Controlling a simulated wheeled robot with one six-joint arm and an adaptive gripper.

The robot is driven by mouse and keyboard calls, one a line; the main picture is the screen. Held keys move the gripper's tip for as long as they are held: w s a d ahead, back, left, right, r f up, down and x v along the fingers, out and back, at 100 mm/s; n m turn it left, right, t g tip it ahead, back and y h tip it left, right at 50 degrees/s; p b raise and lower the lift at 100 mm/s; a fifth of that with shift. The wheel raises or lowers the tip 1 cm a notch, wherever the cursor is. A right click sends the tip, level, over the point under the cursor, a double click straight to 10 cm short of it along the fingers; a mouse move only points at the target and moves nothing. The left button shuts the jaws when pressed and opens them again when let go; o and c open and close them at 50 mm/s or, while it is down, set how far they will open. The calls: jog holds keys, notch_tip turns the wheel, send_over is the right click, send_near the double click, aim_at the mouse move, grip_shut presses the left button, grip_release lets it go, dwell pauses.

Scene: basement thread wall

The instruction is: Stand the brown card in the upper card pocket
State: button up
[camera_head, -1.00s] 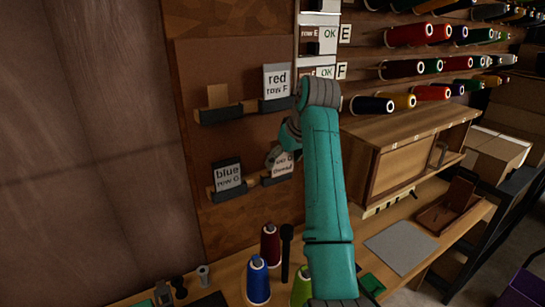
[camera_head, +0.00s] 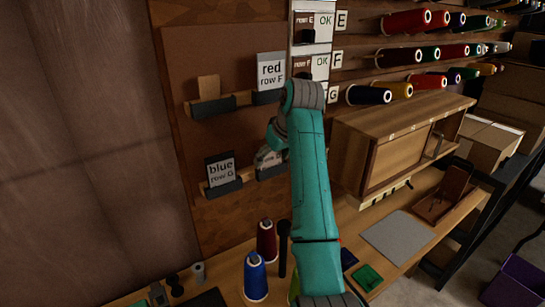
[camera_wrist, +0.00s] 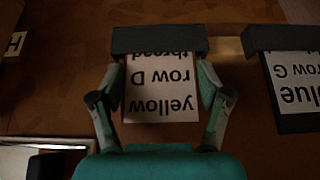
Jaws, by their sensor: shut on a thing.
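A plain brown card (camera_head: 208,88) stands, slightly tilted, in the dark upper left card pocket (camera_head: 213,107) on the brown board. A white card reading "yellow row D thread" (camera_wrist: 161,88) shows upside down in the wrist view, its lower edge behind a dark pocket (camera_wrist: 160,41). My gripper (camera_wrist: 160,80) is shut on this white card, one finger at each side edge. In the head view my arm partly hides the white card (camera_head: 268,157) at the lower right pocket (camera_head: 271,172); the fingers are hard to make out there.
A "red row F" card (camera_head: 271,72) stands in the upper right pocket and a "blue row G" card (camera_head: 221,172) in the lower left one. Thread cones (camera_head: 255,277) stand on the bench below. A wooden cabinet (camera_head: 400,150) and spool rows are to the right.

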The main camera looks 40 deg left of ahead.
jog(key=shift+f, duration=0.15)
jog(key=o, duration=0.9)
jog(key=shift+c, duration=0.2)
jog(key=v, duration=1)
jog(key=shift+d+r, duration=0.2)
jog(key=shift+r, duration=0.15)
